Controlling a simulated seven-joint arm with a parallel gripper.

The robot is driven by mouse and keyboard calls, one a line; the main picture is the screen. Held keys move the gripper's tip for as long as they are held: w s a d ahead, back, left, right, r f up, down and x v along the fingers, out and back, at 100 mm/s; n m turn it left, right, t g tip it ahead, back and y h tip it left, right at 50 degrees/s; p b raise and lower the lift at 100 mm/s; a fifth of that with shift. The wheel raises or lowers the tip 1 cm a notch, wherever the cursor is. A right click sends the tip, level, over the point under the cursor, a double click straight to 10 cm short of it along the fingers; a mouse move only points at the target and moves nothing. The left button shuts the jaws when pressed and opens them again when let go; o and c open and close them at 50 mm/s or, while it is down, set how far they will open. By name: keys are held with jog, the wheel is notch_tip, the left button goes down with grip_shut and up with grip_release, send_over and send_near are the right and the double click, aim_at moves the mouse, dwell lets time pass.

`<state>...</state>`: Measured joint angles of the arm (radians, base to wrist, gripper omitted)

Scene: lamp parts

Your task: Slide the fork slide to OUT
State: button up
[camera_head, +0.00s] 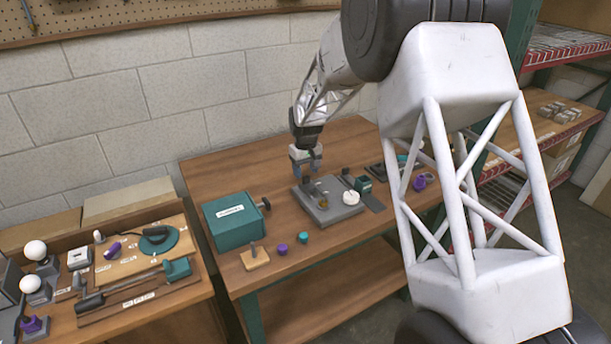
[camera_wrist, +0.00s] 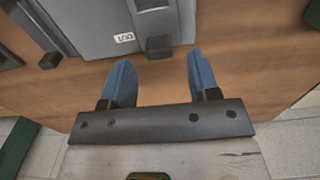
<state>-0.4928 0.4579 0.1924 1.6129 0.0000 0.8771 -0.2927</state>
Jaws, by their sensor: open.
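The grey fixture plate (camera_head: 335,212) lies on the middle of the wooden bench, and part of it also shows in the wrist view (camera_wrist: 90,22). A small white label (camera_wrist: 124,37), which reads OUT upside down, is on the plate near its edge. Beside the label, a grey slide (camera_wrist: 158,20) ends in a dark block (camera_wrist: 158,47) at the plate's edge; I take this to be the fork slide. My gripper (camera_wrist: 160,78) is open and empty, its two blue fingers pointing toward that edge. The dark block is just ahead of the gap between them. In the head view, my gripper (camera_head: 307,167) is above the plate's far side.
A teal box (camera_head: 236,220) with a side knob stands left of the plate. A wooden block with a peg (camera_head: 255,258), a purple piece (camera_head: 282,249) and a teal piece (camera_head: 303,238) sit in front. A white round knob (camera_head: 351,197) is at the plate's right.

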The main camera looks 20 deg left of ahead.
aim_at(307, 176)
jog(key=shift+r, duration=2.35)
jog(key=shift+s+d+r, duration=0.1)
jog(key=shift+d+r, duration=0.2)
jog(key=shift+d, duration=0.05)
jog(key=s+d+r+m, duration=0.1)
jog(key=s+d+r, duration=0.5)
jog(key=d, duration=0.3)
jog(key=s+d+r+m+t, duration=0.1)
jog(key=s+d+r+m, duration=0.1)
jog(key=s+d+r, duration=0.45)
jog(key=s+d+r+m, duration=0.1)
jog(key=s+d+r, duration=0.5)
jog(key=d, duration=0.5)
jog(key=s+d+f+m, duration=0.1)
jog(key=s+d, duration=0.4)
jog(key=s, duration=0.5)
jog(key=s+d+m+t, duration=0.1)
jog(key=s+d, duration=0.4)
jog(key=s, duration=0.6)
jog(key=s+d+f+m, duration=0.1)
jog(key=s+d+m, duration=0.2)
jog(key=s+d, duration=0.3)
jog(key=shift+s+f+t, duration=0.3)
jog(key=shift+s+f, duration=0.05)
jog(key=shift+s, duration=1.9)
